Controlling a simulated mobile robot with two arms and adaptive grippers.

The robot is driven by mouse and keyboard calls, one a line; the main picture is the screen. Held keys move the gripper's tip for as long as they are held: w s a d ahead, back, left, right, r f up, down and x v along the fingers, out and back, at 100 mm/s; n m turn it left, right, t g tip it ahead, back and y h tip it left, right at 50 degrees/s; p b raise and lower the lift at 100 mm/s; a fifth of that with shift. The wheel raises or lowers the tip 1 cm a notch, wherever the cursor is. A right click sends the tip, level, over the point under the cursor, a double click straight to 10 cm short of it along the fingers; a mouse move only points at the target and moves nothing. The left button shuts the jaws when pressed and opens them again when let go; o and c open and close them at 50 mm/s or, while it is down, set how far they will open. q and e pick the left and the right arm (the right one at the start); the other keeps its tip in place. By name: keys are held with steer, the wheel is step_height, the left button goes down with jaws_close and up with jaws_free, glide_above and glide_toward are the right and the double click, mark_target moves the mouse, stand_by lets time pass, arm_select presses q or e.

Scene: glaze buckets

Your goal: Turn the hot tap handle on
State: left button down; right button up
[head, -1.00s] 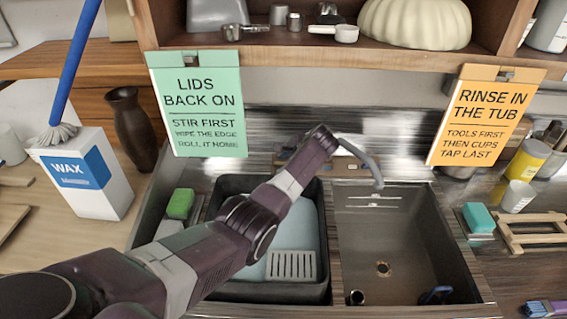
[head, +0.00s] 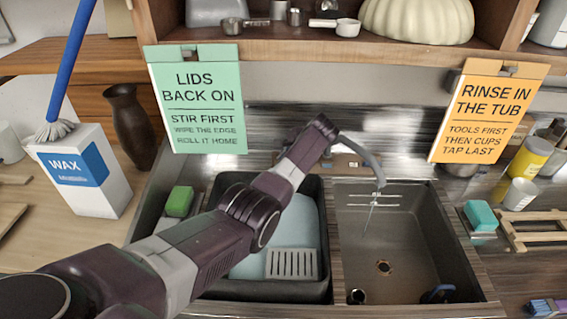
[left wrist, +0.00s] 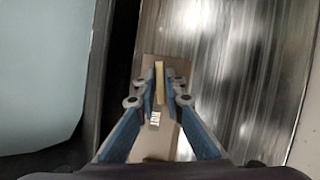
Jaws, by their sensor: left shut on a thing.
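The tap spout (head: 371,160) curves over the right basin, and a thin stream of water (head: 370,212) falls from it. My left arm reaches across the left basin to the tap, and its wrist hides the gripper in the head view. In the left wrist view my left gripper (left wrist: 160,88) is shut on a thin yellowish tap handle (left wrist: 159,76), which stands between its fingertips above the tap's plate (left wrist: 157,142). My right gripper is not in view.
The right basin (head: 395,235) is mostly empty. The left basin holds a dark tub (head: 322,235) with pale blue contents. A green sign (head: 196,100) and an orange sign (head: 487,110) hang from the shelf above. A wax box (head: 80,170) stands at the left.

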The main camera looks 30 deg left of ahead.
arm_select(q)
steer(key=n+h+b, duration=0.1)
steer(key=n+b, duration=0.1)
steer(key=n, duration=0.1)
steer(key=shift+w+f+n+g, duration=0.1)
steer(key=shift+n+g, duration=0.2)
steer(key=shift+g, duration=0.1)
steer(key=shift+a+n+h+b, duration=0.1)
steer(key=shift+n+h+b, duration=0.4)
steer(key=shift+n+b, duration=0.55)
steer(key=shift+r+n+g+h, duration=0.25)
steer(key=shift+n+h, duration=0.25)
steer(key=shift+n, duration=0.75)
steer(key=shift+n+h, duration=0.5)
steer(key=shift+n, duration=0.6)
steer(key=c, duration=2)
jaws_free()
